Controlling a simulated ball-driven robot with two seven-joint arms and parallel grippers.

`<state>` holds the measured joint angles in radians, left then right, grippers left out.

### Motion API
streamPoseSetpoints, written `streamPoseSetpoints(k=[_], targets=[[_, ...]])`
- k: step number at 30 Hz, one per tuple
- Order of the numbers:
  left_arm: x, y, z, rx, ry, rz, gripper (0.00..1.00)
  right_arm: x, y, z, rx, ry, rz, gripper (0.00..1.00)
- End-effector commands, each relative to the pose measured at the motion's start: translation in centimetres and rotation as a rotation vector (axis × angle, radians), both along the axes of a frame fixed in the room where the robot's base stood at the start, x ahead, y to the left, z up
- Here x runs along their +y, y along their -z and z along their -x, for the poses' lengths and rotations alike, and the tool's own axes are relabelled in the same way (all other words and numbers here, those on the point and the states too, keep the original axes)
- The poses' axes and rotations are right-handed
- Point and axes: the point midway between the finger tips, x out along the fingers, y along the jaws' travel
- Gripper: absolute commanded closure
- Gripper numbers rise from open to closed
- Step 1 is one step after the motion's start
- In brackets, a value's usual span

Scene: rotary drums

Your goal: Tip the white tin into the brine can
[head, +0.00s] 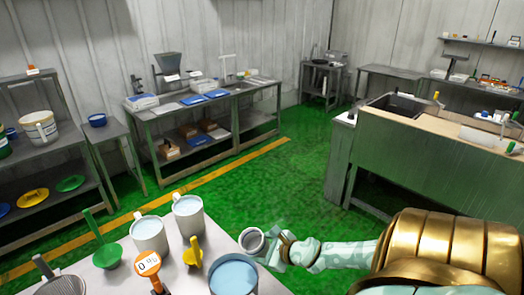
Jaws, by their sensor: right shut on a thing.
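My right gripper (283,249) comes in from the right and is shut on a small whitish tin (254,242). The tin's round open mouth shows, and its contents cannot be made out. The tin is just above and to the right of a wide grey can (233,278) with pale blue liquid, at the bottom edge of the view. No label is readable on this can, so I cannot tell for sure that it is the brine can. Two other grey cans with handles, a front one (149,234) and a rear one (188,216), also hold pale liquid. My left gripper is out of view.
On the white table (113,282) are a green scoop-like piece (107,257), a yellow one (193,254), an orange-rimmed dial (148,264) and a dark strainer (66,286). Steel benches line the walls. Green floor (260,180) lies open beyond the table.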

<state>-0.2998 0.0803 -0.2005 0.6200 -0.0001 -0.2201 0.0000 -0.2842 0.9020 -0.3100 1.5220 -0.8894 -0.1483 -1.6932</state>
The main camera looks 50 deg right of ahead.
Motion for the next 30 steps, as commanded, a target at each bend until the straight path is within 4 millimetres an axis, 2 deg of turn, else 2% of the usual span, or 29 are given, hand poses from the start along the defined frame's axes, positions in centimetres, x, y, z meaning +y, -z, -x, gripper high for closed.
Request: streamPoseSetpoints(k=[30], targets=[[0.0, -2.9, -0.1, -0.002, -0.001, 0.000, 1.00, -0.3, -0.5, 0.0, 0.025, 0.001, 0.122, 0.67]])
